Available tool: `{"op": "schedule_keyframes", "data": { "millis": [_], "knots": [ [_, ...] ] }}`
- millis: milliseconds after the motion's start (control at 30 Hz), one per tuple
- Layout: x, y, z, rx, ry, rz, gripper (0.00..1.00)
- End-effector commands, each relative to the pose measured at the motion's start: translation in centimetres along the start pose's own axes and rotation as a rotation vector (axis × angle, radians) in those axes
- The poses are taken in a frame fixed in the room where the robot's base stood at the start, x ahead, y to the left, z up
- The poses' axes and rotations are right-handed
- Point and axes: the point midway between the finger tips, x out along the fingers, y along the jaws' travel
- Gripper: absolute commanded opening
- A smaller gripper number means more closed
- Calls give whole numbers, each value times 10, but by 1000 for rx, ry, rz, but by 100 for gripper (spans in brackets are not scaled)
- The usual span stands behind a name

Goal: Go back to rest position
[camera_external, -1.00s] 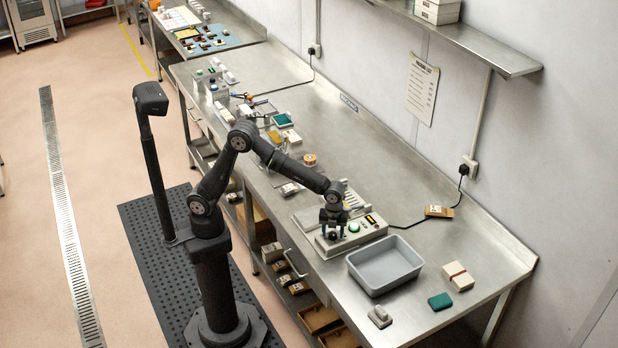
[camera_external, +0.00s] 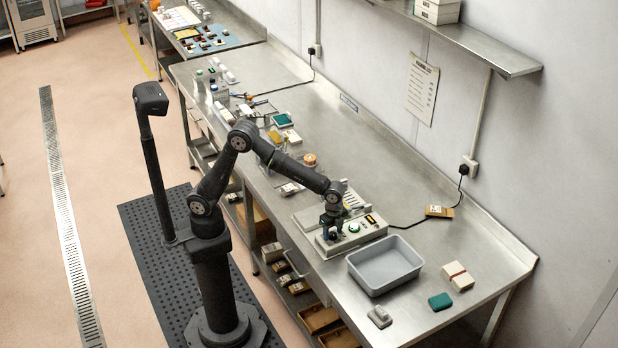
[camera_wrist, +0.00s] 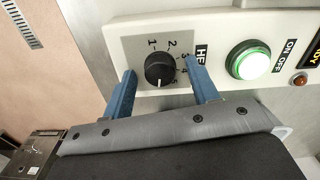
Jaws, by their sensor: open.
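My gripper (camera_wrist: 163,92) is open in the wrist view, with its two blue fingers on either side of a black dial (camera_wrist: 159,69). The dial's white mark points down, near the 5 of its number scale. I cannot tell whether either finger touches the dial. In the external view my gripper (camera_external: 331,232) is low over the front of the light grey machine (camera_external: 372,234), which stands on the steel bench. A lit green-rimmed button (camera_wrist: 249,61) sits right of the dial beside an ON OFF label.
A grey bin (camera_external: 385,265) stands close to the right of the machine. Beyond it are a green sponge-like block (camera_external: 440,301) and a pale box with a red band (camera_external: 458,276). A small grey object (camera_external: 380,317) lies at the bench's front edge. The wall runs behind the bench.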

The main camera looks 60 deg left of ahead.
Motion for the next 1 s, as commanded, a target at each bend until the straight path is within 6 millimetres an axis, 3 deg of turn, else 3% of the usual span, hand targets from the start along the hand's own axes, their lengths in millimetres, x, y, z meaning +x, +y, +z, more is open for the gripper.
{"op": "schedule_keyframes", "data": {
  "millis": [500,967,1000],
  "knots": [
    [0,0,0,-361,0,0,54],
    [0,0,0,-410,0,0,54],
    [0,0,0,-409,0,0,62]
  ]
}}
